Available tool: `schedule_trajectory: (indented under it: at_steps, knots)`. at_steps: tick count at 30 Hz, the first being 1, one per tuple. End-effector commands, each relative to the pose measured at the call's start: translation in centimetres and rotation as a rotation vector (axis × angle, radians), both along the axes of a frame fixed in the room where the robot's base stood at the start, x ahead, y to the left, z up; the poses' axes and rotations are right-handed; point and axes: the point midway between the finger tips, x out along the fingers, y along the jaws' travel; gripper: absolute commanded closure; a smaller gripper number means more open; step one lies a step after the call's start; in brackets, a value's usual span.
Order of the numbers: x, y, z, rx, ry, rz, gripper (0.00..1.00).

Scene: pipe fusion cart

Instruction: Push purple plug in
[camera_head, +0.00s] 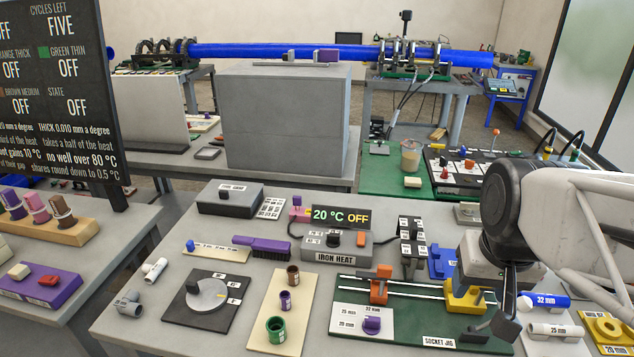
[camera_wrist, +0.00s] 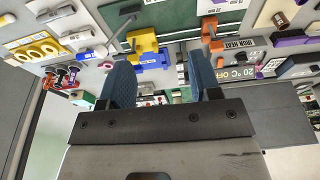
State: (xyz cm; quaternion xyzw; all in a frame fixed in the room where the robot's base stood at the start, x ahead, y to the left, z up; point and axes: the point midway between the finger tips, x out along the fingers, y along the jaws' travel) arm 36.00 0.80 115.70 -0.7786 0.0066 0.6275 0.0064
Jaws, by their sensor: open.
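A pink-and-purple plug-like block (camera_head: 297,211) stands at the back of the bench, left of the temperature display, with a dark cable near it. I cannot tell how deep it sits. A purple piece (camera_wrist: 271,64) shows by the display in the wrist view and may be the same block. My gripper (camera_head: 507,305) is at the bench's right, over the right end of the socket jig, well apart from the block. In the wrist view my gripper (camera_wrist: 163,78) has its two blue-grey fingers spread, with nothing between them.
The iron heat box (camera_head: 337,246) with its "20 °C OFF" display (camera_head: 340,215) is mid-bench. The socket jig (camera_head: 420,310) with an orange clamp (camera_head: 381,285) lies in front. A purple knob (camera_head: 372,325), purple brush (camera_head: 262,247) and small purple fitting (camera_head: 285,300) are nearby.

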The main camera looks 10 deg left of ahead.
Motion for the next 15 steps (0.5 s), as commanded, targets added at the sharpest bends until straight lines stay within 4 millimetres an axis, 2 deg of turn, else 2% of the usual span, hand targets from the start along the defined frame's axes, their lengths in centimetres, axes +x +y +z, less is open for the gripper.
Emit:
schedule_trajectory:
  at_steps: [1,15]
  knots:
    - [1.2,0.4,0.3,0.002,0.006,0.002,0.43]
    - [11.6,4.3,2.6,0.014,0.046,0.007,0.43]
